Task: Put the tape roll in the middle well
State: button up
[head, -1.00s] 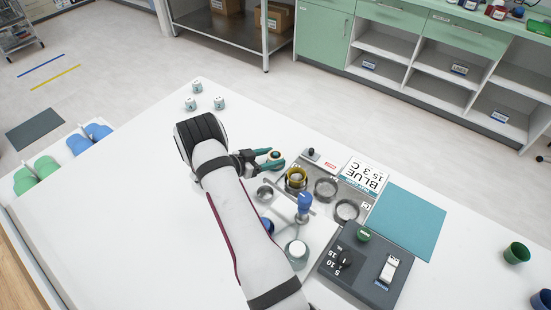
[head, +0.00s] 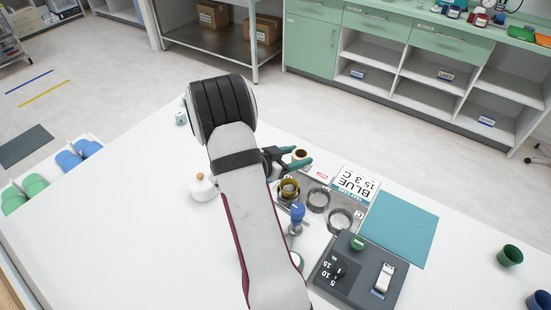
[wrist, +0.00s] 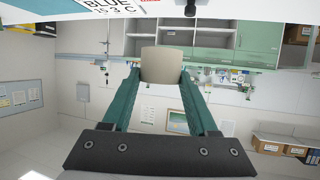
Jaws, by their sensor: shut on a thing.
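The tape roll (head: 301,155) is a pale roll with a brown core. It is between the teal fingertips of my gripper (head: 303,160), held above the back edge of the tray. In the wrist view the beige roll (wrist: 166,65) sits between the two fingertips (wrist: 164,72). Three round grey wells stand in a diagonal row on the tray. The middle well (head: 318,200) looks empty and is nearer the viewer and to the right of the roll. The right well (head: 341,221) looks empty.
A white pot (head: 203,188) stands left of my arm.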

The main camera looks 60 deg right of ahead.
jog(key=s+d+m+g+y, duration=0.2)
jog(key=s+m+g, duration=0.2)
jog(key=shift+s+a+f+m+g+y, duration=0.45)
jog(key=shift+f+m+g+y, duration=0.35)
jog(key=shift+f, duration=0.65)
jog(key=shift+s+a+f+m+g+y, duration=0.45)
jog(key=shift+f+m+g+y, duration=0.4)
jog(key=shift+f, duration=0.6)
jog(key=shift+s+a+f+m+g+y, duration=0.55)
jog(key=shift+f+m, duration=0.4)
jog(key=shift+f, duration=0.5)
jog(key=shift+w+d+f, duration=0.15)
jog(key=shift+f, duration=0.05)
jog(key=shift+r, duration=0.1)
jog(key=shift+r, duration=0.75)
jog(key=shift+f, duration=0.7)
jog(key=shift+r, duration=0.7)
